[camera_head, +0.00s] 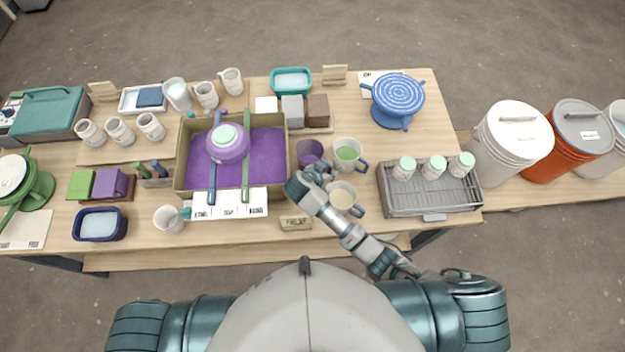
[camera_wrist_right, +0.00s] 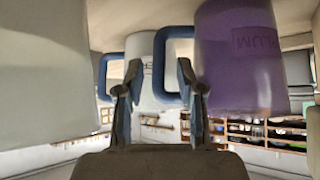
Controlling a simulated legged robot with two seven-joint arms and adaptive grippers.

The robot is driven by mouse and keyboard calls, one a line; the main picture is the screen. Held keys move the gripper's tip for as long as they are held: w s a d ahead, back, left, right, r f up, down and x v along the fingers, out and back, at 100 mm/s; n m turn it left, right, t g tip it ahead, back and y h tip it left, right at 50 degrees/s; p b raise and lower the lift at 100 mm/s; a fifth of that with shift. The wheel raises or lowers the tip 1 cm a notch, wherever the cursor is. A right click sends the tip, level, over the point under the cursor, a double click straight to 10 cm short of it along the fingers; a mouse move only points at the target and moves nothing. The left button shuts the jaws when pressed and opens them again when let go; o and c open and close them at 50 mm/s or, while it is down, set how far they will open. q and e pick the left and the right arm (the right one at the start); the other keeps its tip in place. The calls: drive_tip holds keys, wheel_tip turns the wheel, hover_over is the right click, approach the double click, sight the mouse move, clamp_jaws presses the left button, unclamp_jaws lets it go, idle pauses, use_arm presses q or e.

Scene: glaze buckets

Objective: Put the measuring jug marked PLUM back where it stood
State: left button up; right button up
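The purple measuring jug (camera_head: 310,152) stands on the table just right of the purple-lined box. In the right wrist view the purple jug (camera_wrist_right: 240,60) fills the right side, with lettering that ends in LUM and a blue handle pointing left. My right gripper (camera_wrist_right: 158,85) is open, its fingers apart. The handle's upright bar appears between the fingers; I cannot tell whether they touch it. In the head view my right gripper (camera_head: 322,172) is at the jug's near right side and partly hides it. My left gripper is not in view.
A jug with green contents (camera_head: 347,153) and one with cream contents (camera_head: 342,196) stand close to the right gripper. A grey rack (camera_head: 430,200) with several jars stands at right.

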drive_tip(key=v, duration=1.5)
drive_tip(key=shift+s, duration=0.3)
drive_tip(key=shift+f, duration=0.15)
